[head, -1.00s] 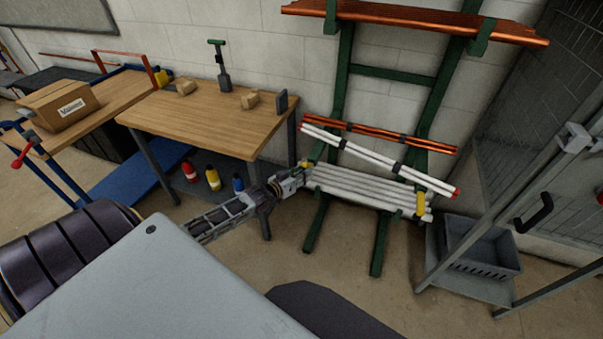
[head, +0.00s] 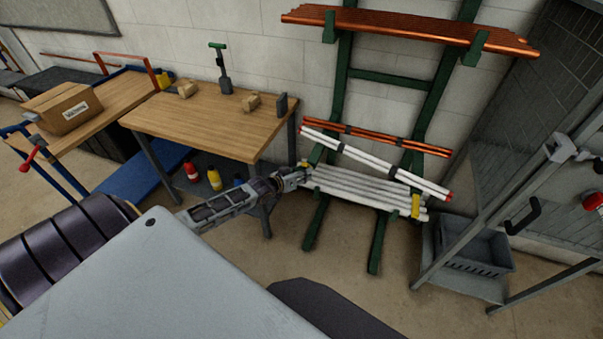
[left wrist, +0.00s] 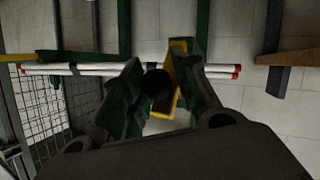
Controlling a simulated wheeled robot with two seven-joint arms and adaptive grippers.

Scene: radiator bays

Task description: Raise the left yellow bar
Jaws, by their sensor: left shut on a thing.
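The left yellow bar (head: 304,163) shows as a small patch at the left end of the white pipes, mostly hidden by my gripper. My left gripper (head: 302,174) is at that end of the green rack. In the left wrist view, the yellow bar (left wrist: 182,76) stands between the dark fingers of my left gripper (left wrist: 163,78), against the right finger; the gripper is shut on it. The right yellow bar (head: 416,206) is upright at the right end of the white pipes (head: 365,189). My right gripper is not in view.
The green rack (head: 376,250) also holds copper pipes (head: 400,25) high up. A wooden workbench (head: 215,130) stands just left of the gripper. A grey crate (head: 478,245) and a metal frame (head: 465,210) are at the right. The floor before the rack is clear.

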